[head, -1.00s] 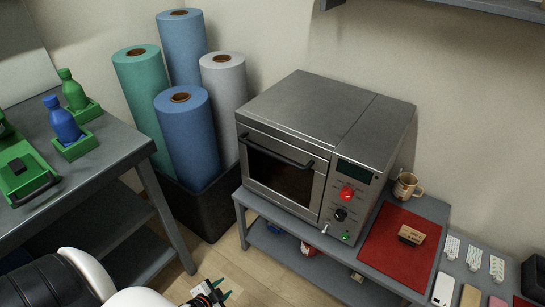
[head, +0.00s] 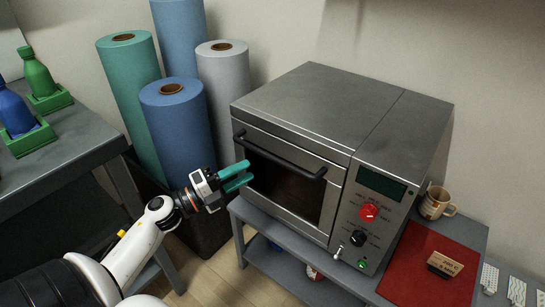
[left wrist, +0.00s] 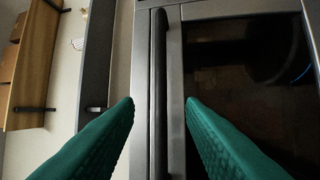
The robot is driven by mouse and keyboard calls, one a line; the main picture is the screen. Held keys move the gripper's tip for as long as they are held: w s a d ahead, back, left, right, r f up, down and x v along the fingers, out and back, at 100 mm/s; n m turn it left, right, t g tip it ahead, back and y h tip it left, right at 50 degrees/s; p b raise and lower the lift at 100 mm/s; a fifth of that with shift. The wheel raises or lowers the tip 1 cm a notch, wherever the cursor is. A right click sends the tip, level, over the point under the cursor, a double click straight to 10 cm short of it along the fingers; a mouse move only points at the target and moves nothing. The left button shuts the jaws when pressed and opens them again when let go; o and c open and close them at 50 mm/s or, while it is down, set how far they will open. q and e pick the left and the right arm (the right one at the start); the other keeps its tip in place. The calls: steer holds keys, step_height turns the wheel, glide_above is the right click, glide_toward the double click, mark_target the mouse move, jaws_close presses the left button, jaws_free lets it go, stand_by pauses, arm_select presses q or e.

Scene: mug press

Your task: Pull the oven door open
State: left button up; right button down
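The steel oven (head: 340,120) stands on the grey bench, its dark-windowed door (head: 283,190) shut. A black bar handle (head: 283,158) runs across the top of the door. My left gripper (head: 246,175), with green fingers, is in front of the left part of the door, near the handle's left end. In the left wrist view the fingers (left wrist: 160,102) are open and empty. The handle (left wrist: 158,60) appears between their tips there, with a gap on each side; I cannot tell how far in depth it is. My right gripper is not in view.
Tall rolls (head: 180,130) stand in a black bin left of the oven, close to my left arm. A grey table (head: 75,140) with bottles is further left. A mug (head: 436,203) and a red mat (head: 418,275) lie right of the oven.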

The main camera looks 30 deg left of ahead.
mark_target(272, 155)
arm_select(q)
steer(key=x, duration=0.9)
steer(key=shift+a, duration=0.1)
jaws_close()
